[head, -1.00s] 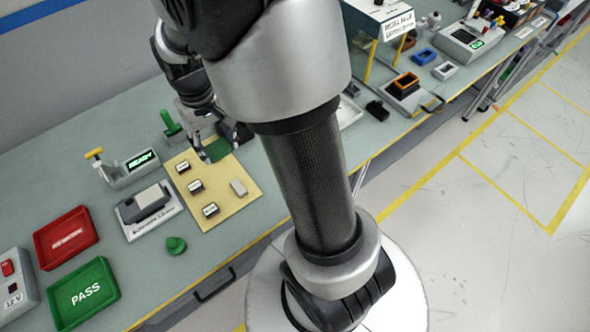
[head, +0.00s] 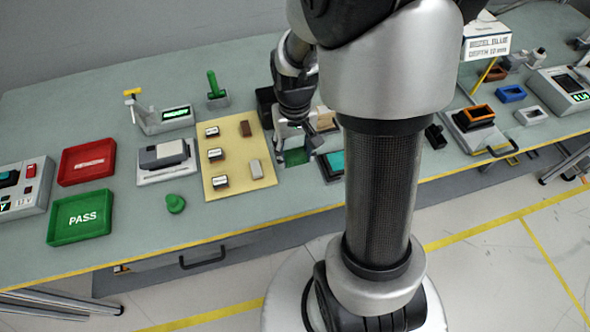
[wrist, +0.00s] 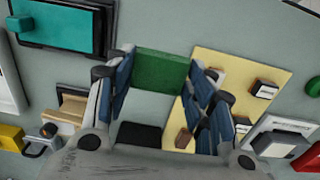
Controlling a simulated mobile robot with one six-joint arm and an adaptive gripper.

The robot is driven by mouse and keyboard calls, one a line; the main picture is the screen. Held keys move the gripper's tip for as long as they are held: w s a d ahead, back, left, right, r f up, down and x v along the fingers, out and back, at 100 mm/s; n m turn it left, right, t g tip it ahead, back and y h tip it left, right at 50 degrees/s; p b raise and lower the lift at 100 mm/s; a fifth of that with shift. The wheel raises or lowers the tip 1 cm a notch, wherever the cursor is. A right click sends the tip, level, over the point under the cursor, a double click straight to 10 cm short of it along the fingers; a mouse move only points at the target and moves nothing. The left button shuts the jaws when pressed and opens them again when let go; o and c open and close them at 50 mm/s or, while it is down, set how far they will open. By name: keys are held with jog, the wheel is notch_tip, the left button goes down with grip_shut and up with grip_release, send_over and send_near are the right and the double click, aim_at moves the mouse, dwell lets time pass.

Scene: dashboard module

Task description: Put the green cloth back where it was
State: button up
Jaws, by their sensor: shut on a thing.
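The green cloth (head: 296,157) is a flat dark green piece between the fingers of my gripper (head: 293,144). In the head view it shows just right of the yellow mat, over the grey-green bench. In the wrist view the cloth (wrist: 161,71) spans the gap between the two blue-padded fingers of my gripper (wrist: 158,76), which is shut on it. Whether the cloth touches the bench cannot be told. Part of the gripper is hidden in the head view.
The yellow mat (head: 232,185) carries several small blocks. A teal-screened device (head: 336,160) lies right of the gripper, partly behind my arm. A black box (head: 266,104) stands behind. A green lever (head: 214,90) and a green knob (head: 175,203) stand farther left.

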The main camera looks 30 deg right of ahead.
jog(key=shift+f+b, duration=1.05)
jog(key=shift+f, duration=2.4)
jog(key=shift+f, duration=0.15)
jog(key=o, duration=1)
notch_tip(320, 180, up, 13)
jog(key=p, duration=0.4)
jog(key=shift+f, duration=0.2)
notch_tip(320, 180, up, 10)
jog(key=n+t, duration=0.1)
jog(key=t, duration=0.1)
send_over(295, 174)
jog(key=s+a, duration=0.4)
jog(key=a, duration=0.2)
jog(key=s+a+r+t, duration=0.1)
jog(key=s, duration=0.2)
jog(key=s+a+r+n, duration=0.1)
jog(key=s+a+r, duration=0.1)
jog(key=s, duration=0.1)
jog(key=s+a+r+n+t, duration=0.1)
jog(key=s+r, duration=0.1)
jog(key=s, duration=0.1)
jog(key=shift+s+a+r+t, duration=0.15)
jog(key=shift+s+a+t, duration=0.05)
jog(key=shift+a+t, duration=0.15)
